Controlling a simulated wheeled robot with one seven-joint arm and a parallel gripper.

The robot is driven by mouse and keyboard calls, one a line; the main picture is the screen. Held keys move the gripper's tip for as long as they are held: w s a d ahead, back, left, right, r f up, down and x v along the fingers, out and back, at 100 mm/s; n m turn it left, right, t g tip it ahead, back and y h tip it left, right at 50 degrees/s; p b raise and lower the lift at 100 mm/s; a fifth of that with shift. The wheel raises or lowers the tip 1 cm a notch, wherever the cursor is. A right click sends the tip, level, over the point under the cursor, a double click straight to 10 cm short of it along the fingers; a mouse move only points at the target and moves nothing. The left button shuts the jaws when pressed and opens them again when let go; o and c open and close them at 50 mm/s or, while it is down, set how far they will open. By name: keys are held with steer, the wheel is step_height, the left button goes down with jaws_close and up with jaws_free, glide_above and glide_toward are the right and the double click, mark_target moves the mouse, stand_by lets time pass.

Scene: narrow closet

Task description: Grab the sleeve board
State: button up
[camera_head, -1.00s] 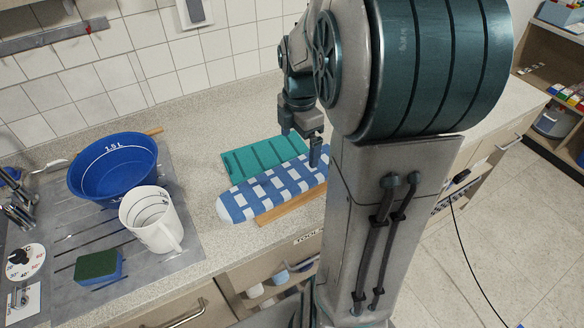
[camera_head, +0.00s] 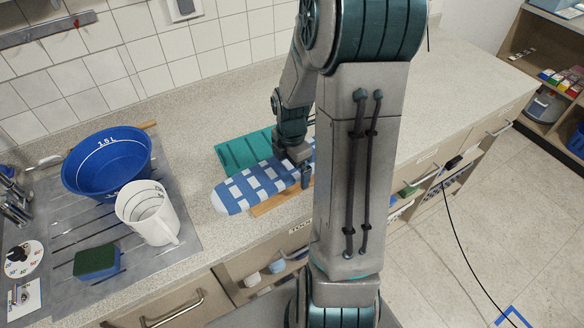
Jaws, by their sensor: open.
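The sleeve board (camera_head: 247,186) has a blue-and-white checked cover and a rounded left end. It lies on the counter, with a wooden base edge (camera_head: 272,204) showing along its front. My gripper (camera_head: 296,172) is open at the board's right part, pointing down. One finger shows in front of the checked cover. I cannot tell whether the fingers touch the board or straddle it. My arm hides the board's right end.
A teal ribbed mat (camera_head: 243,150) lies behind the board. A blue basin (camera_head: 107,163), a white jug (camera_head: 147,213) and a green-and-blue sponge (camera_head: 97,262) stand to the left. The counter (camera_head: 440,88) is clear at the right.

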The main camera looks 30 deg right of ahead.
steer(key=shift+f, duration=0.65)
steer(key=c, duration=1.1)
steer(key=shift+c, duration=0.2)
steer(key=shift+r, duration=0.25)
